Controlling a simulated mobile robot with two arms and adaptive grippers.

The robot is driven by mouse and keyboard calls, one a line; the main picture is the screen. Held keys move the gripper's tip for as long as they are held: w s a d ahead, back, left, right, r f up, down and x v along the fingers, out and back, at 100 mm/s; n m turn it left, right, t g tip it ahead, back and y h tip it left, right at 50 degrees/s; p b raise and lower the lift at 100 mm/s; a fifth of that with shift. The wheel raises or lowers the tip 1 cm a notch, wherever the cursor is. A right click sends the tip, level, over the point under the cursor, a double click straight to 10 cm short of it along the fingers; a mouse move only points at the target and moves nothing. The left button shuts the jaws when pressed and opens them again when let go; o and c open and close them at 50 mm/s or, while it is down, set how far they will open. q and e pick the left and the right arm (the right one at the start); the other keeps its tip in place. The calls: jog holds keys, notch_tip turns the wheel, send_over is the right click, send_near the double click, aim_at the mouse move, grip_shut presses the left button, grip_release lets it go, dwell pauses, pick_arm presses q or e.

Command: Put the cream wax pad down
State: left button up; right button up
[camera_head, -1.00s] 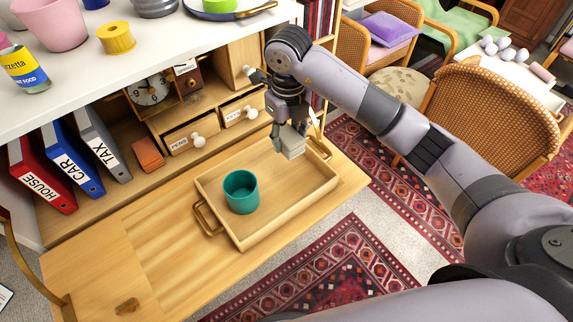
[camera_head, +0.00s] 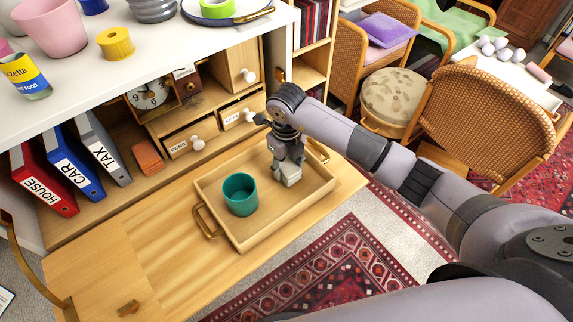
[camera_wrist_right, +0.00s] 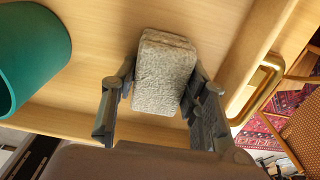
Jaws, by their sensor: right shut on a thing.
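The cream wax pad (camera_head: 290,176) is a small, pale grey-beige block. My right gripper (camera_head: 287,165) is shut on it, inside the outline of the wooden tray (camera_head: 266,232), toward its right end. In the right wrist view the pad (camera_wrist_right: 164,75) is a rough, speckled block between the two fingers (camera_wrist_right: 160,100). It is low over the tray floor; I cannot tell whether it touches. My left gripper is not in view.
A teal cup (camera_head: 240,194) stands in the tray, left of the pad. The tray has brass handles and lies on the fold-down desk flap (camera_head: 150,255). Small drawers (camera_head: 190,138) stand behind. Bare tray floor lies around the pad.

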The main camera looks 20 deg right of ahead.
aim_at(287, 166)
jog(key=shift+f, duration=0.15)
jog(key=o, duration=1.1)
jog(key=shift+o, duration=0.2)
jog(key=shift+r, duration=0.4)
notch_tip(287, 166, up, 12)
jog(key=b, duration=0.1)
jog(key=shift+f+b, duration=0.2)
jog(key=shift+b, duration=0.15)
